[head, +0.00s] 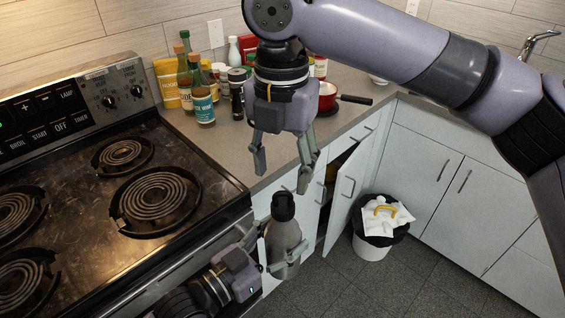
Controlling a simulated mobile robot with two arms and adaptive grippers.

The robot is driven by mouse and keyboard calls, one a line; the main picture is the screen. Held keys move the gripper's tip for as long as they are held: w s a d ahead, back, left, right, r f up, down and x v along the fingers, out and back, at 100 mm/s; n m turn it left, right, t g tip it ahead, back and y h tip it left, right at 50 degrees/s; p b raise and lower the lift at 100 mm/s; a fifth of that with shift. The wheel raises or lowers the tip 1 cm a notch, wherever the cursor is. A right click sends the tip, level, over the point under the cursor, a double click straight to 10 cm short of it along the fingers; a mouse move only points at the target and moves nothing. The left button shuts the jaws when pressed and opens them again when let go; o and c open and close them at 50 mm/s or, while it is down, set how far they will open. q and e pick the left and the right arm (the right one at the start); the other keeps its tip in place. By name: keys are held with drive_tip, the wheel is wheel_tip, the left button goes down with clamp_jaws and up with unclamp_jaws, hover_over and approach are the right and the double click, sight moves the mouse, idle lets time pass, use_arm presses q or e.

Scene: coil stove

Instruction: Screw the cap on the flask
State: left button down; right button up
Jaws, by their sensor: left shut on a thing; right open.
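A grey flask (283,242) with a black cap (283,206) on its top stands roughly upright in the air in front of the counter edge. My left gripper (287,262) is shut around the flask's body from the left and below. My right gripper (281,176) points down above the flask, its two fingers spread apart and empty. Its fingertips are above the cap and appear apart from it. I cannot tell how tightly the cap sits on the flask.
A coil stove (90,220) is at the left. Bottles (202,95), cans and a red pan (327,97) stand at the back of the counter (225,150). A cabinet door (349,190) hangs open. A trash bin (371,246) stands on the floor at the right.

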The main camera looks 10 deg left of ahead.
sight(283, 191)
drive_tip(key=shift+f, duration=4)
drive_tip(key=shift+c, duration=0.2)
clamp_jaws()
drive_tip(key=m, duration=2.5)
drive_tip(key=shift+o, duration=0.5)
unclamp_jaws()
